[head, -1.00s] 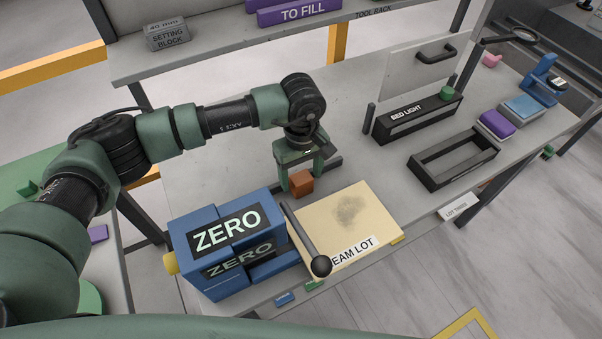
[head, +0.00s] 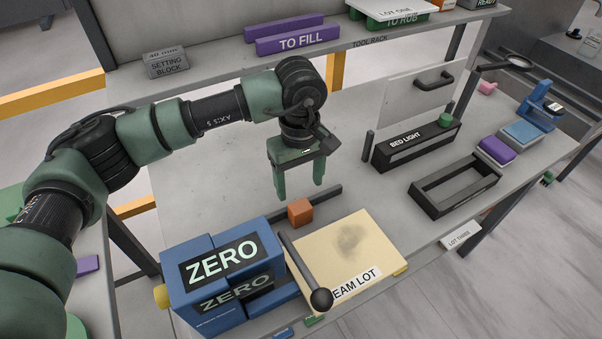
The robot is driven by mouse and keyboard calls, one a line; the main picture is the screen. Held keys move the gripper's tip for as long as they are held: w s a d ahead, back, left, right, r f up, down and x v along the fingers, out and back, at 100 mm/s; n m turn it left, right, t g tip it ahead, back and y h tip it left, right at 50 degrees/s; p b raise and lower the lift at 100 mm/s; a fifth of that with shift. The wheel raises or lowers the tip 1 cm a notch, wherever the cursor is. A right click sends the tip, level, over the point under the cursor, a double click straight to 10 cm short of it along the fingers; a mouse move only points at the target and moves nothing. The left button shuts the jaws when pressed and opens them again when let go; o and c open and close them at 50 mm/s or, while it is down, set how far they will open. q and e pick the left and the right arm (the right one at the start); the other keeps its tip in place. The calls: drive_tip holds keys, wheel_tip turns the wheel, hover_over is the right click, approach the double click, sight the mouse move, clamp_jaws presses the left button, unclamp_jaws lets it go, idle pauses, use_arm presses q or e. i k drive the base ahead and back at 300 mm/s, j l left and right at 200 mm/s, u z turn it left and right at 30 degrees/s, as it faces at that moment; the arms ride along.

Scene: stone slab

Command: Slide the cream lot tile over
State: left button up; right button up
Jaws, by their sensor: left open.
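The cream lot tile (head: 356,246) lies flat on the grey slab, just right of the blue ZERO block. It has a dark smudge and a label reading "EAM LOT", its start hidden by a dark rod with a ball end (head: 318,298). A small orange-brown block (head: 300,211) stands at the tile's far left corner. My left gripper (head: 300,195) is open and empty, fingers pointing down, above the slab behind the orange block and apart from it. My right gripper does not show.
The blue ZERO block (head: 262,265) stands left of the tile. A dark bar (head: 325,198) lies behind the orange block. To the right are an empty black frame (head: 440,190) and the BED LIGHT unit (head: 395,155). The tool rack (head: 215,75) runs along the back.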

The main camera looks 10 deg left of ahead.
sight(348, 256)
drive_tip(key=k+l, duration=1.25)
